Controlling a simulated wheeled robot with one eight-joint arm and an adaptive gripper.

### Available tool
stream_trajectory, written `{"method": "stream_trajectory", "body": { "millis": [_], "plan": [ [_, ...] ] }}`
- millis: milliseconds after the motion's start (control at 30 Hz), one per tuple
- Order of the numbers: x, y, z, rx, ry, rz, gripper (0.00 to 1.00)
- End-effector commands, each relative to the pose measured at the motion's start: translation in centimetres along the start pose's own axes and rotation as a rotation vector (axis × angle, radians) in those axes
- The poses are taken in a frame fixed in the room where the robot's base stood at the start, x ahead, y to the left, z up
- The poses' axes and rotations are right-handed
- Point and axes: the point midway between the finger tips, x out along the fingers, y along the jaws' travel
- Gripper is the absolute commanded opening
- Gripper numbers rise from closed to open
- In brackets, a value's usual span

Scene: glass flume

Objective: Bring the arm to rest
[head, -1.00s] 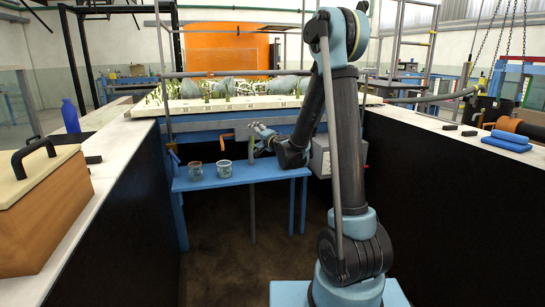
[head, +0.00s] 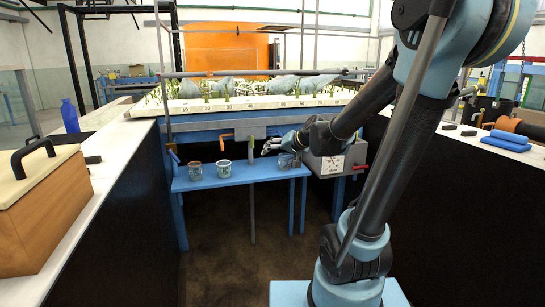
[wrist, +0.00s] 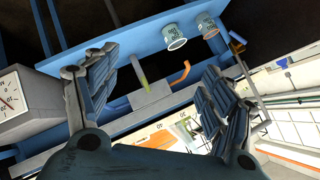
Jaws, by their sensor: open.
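My gripper (head: 268,147) is open and empty in the head view, in the air above the blue bench (head: 240,174) at the flume's near end. In the wrist view, my gripper (wrist: 160,62) has its two fingers spread wide, with nothing between them in its grasp. My arm reaches in from the right, its elbow high at the upper right of the head view. A third cup (head: 286,160) stands below the wrist, partly hidden.
A grey box with a dial (head: 332,165) stands right of the bench, close to my forearm. An orange handle (head: 227,136) and an upright green-tipped lever (head: 252,150) are near the gripper. The flume bed (head: 190,105) lies behind. Dark-sided counters flank the open floor.

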Motion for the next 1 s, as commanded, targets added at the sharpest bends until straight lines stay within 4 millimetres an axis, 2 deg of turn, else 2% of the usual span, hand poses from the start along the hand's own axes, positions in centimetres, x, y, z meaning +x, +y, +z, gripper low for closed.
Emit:
{"method": "stream_trajectory", "body": {
  "millis": [100,700,800,1000],
  "plan": [
    [-2.3,1.9,3.0,-0.038,-0.062,0.067,0.76],
    [-13.9,12.7,17.8,-0.151,-0.387,0.447,0.76],
    [-15.7,14.3,20.0,-0.154,-0.437,0.509,0.76],
    [-18.2,16.4,22.8,-0.156,-0.502,0.593,0.76]
  ]
}}
